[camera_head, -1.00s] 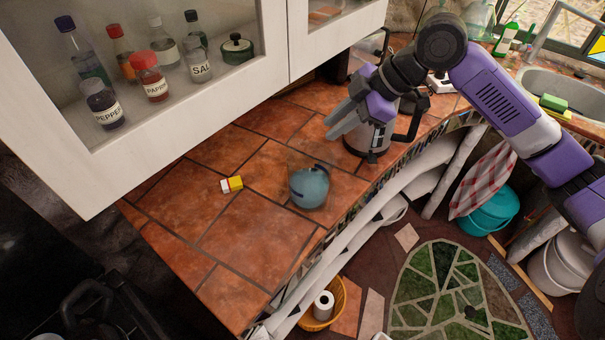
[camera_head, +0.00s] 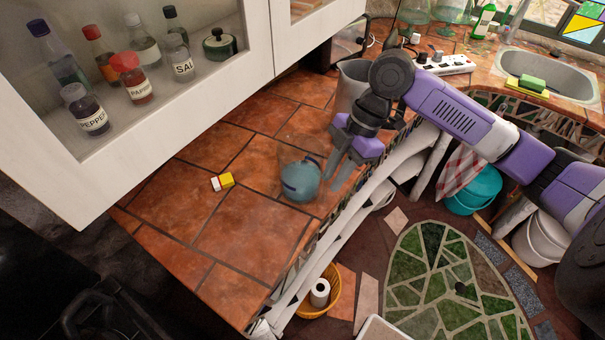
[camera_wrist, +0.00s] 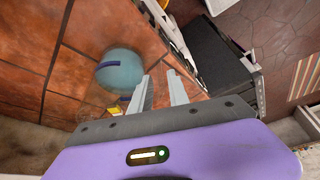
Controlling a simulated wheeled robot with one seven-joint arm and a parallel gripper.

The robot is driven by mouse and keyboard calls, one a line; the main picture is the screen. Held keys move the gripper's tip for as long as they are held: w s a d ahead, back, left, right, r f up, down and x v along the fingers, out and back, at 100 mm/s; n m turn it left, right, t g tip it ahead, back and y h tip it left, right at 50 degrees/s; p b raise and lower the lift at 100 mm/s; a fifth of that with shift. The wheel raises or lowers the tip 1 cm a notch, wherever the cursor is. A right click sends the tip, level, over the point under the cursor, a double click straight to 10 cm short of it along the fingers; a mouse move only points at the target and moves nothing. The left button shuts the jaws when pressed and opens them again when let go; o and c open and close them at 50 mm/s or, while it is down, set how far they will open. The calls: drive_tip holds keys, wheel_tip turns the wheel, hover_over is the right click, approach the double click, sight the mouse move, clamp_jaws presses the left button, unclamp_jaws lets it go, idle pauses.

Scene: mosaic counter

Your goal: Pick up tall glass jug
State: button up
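A faint, see-through glass shape, which looks like the tall glass jug (camera_head: 290,147), stands on the tiled counter near its front edge. A round blue body (camera_head: 301,182) with a dark band shows at the same spot; I cannot tell whether it is inside the glass or part of it. The blue body also shows left of my fingers in the wrist view (camera_wrist: 120,72). My gripper (camera_head: 334,180) is just right of the glass, fingers pointing down towards the front edge. In the wrist view my gripper (camera_wrist: 159,75) has its two fingers apart with nothing between them.
A small yellow and white box (camera_head: 223,181) lies left of the jug. A steel pot (camera_head: 352,86) stands behind my gripper. A white cabinet (camera_head: 256,55) with bottles overhangs the counter. A power strip (camera_head: 446,64) lies farther back.

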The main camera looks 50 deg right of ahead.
sight(324, 201)
drive_tip(key=shift+p+x, duration=0.55)
drive_tip(key=shift+x, duration=2.15)
drive_tip(key=shift+c, duration=0.2)
clamp_jaws()
drive_tip(key=shift+w+r, duration=0.1)
